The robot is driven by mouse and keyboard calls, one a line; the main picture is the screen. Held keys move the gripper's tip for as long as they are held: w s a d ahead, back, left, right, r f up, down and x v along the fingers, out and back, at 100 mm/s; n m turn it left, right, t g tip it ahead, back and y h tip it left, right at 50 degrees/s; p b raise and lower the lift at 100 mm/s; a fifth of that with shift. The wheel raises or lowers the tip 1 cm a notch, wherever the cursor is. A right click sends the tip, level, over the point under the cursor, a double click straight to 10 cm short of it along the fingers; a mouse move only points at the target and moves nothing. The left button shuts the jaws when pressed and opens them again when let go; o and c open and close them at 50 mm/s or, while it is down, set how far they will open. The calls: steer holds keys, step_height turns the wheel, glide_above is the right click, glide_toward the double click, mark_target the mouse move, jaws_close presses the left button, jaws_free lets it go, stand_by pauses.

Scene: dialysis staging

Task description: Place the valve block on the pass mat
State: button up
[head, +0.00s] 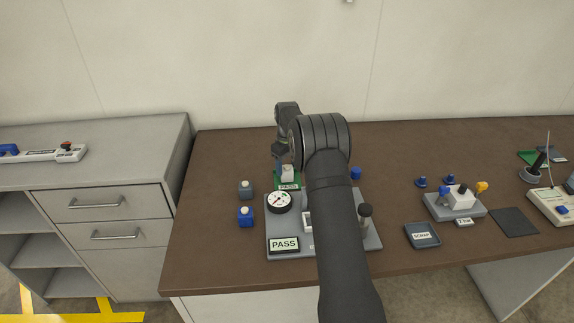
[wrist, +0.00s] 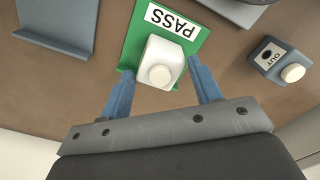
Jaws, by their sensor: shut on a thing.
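The white valve block (wrist: 158,62), with a round pale port facing the wrist camera, is between the blue fingers of my gripper (wrist: 161,66), which is shut on it. The block is over the green pass mat (wrist: 135,33), with the mat's white PASS label just beyond it. In the head view the white block (head: 288,172) shows at the green mat (head: 279,182), behind the gauge panel. I cannot tell whether its underside touches the mat. My gripper (head: 282,161) is partly hidden there by its own wrist.
The grey test panel (head: 284,225) with a gauge (head: 279,202) and PASS display is in front of the mat. Two small port blocks (head: 245,189) (head: 246,216) stand left. A scrap tray (head: 422,235) and a fixture (head: 455,203) are right. The table's back left is clear.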

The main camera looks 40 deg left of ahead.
mark_target(287, 166)
steer(key=shift+f, duration=0.15)
steer(key=o, duration=1.1)
step_height(287, 166, up, 12)
steer(key=shift+r, duration=0.2)
steer(key=shift+f, duration=4.1)
